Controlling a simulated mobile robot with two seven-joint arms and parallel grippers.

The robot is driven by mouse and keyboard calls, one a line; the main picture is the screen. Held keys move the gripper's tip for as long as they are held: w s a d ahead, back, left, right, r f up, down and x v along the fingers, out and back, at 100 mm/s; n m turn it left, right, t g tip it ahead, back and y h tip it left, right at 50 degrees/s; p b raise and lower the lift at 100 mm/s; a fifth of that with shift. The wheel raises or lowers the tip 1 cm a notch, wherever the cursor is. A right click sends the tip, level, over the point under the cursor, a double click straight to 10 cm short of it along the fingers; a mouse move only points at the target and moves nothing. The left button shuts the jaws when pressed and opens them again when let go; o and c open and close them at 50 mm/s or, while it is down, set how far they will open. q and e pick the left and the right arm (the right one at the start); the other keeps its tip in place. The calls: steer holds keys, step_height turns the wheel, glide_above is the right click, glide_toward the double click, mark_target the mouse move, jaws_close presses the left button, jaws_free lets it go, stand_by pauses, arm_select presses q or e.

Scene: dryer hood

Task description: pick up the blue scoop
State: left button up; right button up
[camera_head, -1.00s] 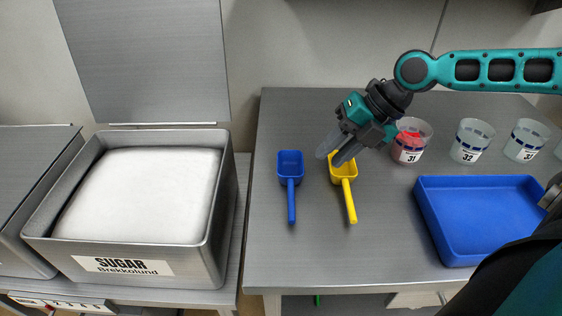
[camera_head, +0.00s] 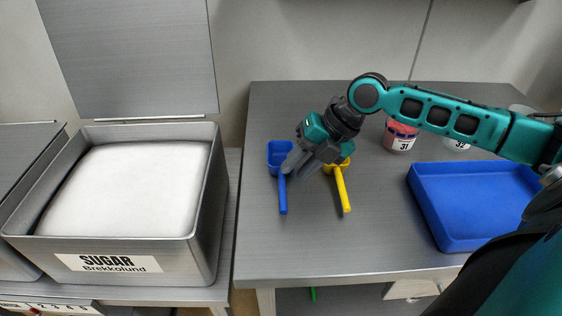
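The blue scoop (camera_head: 282,193) lies on the metal table, its bowl toward the back and its handle toward the front. My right gripper (camera_head: 292,170) reaches in from the right, its grey fingers pointing down-left beside the scoop where bowl and handle meet. The fingers look apart, with nothing seen held between them. They cover a little of the scoop's right side; I cannot tell whether they touch it. My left gripper is not in view.
A yellow scoop (camera_head: 342,188) lies just right, partly under my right gripper. A blue tray (camera_head: 440,235) is further right. Cups, including one marked 31 (camera_head: 401,143), stand behind it. A sugar bin (camera_head: 200,250) stands left of the table (camera_head: 310,245). The table's front is clear.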

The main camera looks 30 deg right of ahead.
mark_target(284, 179)
steer(key=x, duration=0.4)
steer(key=shift+w, duration=0.25)
jaws_close()
